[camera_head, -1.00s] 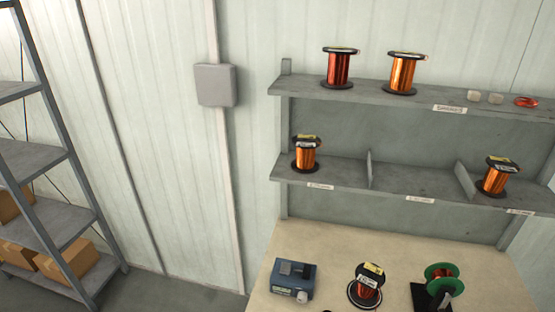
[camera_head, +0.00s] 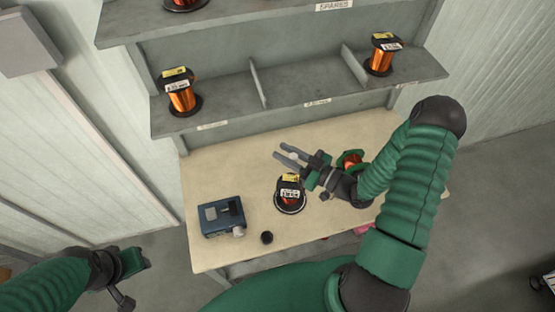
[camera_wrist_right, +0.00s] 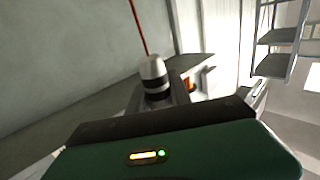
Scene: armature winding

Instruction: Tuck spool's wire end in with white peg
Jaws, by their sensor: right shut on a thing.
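My right gripper (camera_head: 289,157) reaches in from the right above the table, its fingers pointing left. It is shut on a small whitish piece that looks like the white peg; in the right wrist view this peg (camera_wrist_right: 152,70) has a rounded pale top and dark bands. A thin red wire (camera_wrist_right: 138,28) runs up behind it there. A black-flanged spool (camera_head: 290,193) with copper winding and a yellow label stands on the table just below the gripper. Its wire end cannot be made out. My left gripper (camera_head: 128,275) is at the lower left, off the table, its jaws unclear.
A green-flanged spool (camera_head: 350,160) is partly hidden behind my right arm. A blue device (camera_head: 221,217) and a small black round thing (camera_head: 267,238) are on the table's left. Copper spools (camera_head: 181,97) (camera_head: 382,57) stand on the shelf above. The table's back left is clear.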

